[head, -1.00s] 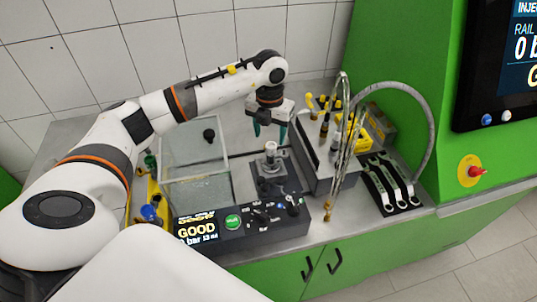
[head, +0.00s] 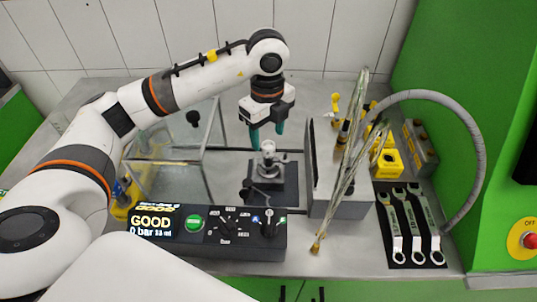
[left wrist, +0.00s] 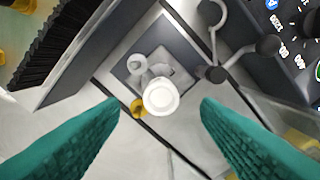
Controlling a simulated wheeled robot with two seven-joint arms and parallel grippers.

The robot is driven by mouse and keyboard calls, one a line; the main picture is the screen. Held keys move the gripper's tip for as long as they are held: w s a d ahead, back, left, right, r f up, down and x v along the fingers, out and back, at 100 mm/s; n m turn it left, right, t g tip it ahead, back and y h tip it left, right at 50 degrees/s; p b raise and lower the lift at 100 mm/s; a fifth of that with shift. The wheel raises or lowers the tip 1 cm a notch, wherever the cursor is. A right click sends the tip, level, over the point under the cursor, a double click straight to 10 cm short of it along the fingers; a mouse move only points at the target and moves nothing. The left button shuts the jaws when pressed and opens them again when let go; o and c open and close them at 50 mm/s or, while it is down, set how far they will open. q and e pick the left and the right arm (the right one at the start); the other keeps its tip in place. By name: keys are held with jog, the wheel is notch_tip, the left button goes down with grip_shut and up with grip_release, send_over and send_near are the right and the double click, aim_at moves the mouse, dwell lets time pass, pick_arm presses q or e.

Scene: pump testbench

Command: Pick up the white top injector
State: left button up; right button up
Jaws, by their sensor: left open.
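The white top injector (left wrist: 160,96) shows in the left wrist view as a round white cap, upright in a metal fixture on a dark block. In the head view the injector (head: 268,147) stands on the dark base (head: 270,185) behind the control panel. My left gripper (head: 267,133) points down just above and behind it, with teal fingers. In the left wrist view the fingers (left wrist: 161,115) are wide apart, one on each side of the injector, and touch nothing. My right gripper is not in view.
The control panel (head: 208,229) reads GOOD and 0 bar. A glass box (head: 165,175) stands left of the injector. A grey box (head: 330,175) with a brush and thin rods stands close on the right. Wrenches (head: 410,225) lie further right.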

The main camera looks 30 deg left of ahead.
aim_at(269, 157)
pick_arm(q)
notch_tip(269, 157, down, 2)
jog(key=shift+f, duration=0.2)
jog(key=shift+f+p, duration=0.45)
jog(key=shift+f, duration=0.1)
notch_tip(269, 157, down, 4)
jog(key=shift+s+d+r+p, duration=0.15)
jog(key=shift+r+p, duration=0.05)
jog(key=shift+p, duration=0.65)
jog(key=shift+f, duration=0.6)
jog(key=c, duration=1.1)
grip_shut()
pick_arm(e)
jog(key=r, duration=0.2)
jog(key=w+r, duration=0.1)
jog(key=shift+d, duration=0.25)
